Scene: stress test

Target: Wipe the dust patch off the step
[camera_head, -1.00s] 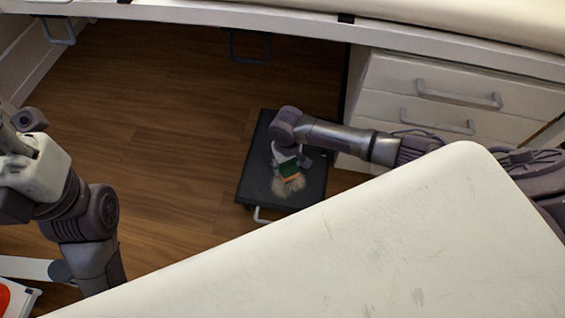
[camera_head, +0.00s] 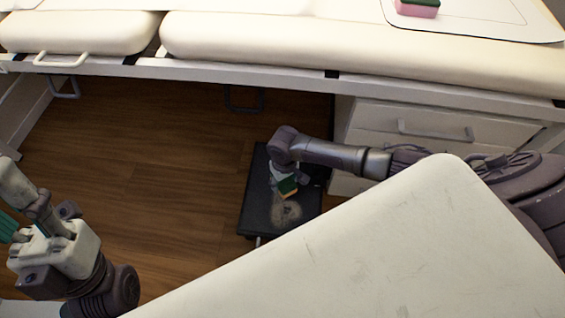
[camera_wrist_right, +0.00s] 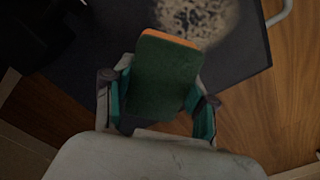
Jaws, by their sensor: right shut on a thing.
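The black step (camera_head: 257,205) stands on the floor, with a pale dust patch (camera_head: 287,213) on its top toward the near end. The patch looks speckled, with a darker middle; it also shows at the top of the wrist view (camera_wrist_right: 197,18). My right gripper (camera_head: 281,180) is shut on a green and orange sponge (camera_head: 288,187), beside the far edge of the patch. In the wrist view the sponge (camera_wrist_right: 160,85) sits between the teal-padded fingers. I cannot tell if it touches the step. My left gripper (camera_head: 22,215) is at the left edge, partly cut off.
A white panel (camera_head: 370,240) fills the lower right foreground. A white drawer unit (camera_head: 390,130) stands right of the step. A cream padded bench (camera_head: 300,45) runs across the back, with a pink and green sponge (camera_head: 417,9) on top. Wooden floor (camera_head: 160,150) left of the step is clear.

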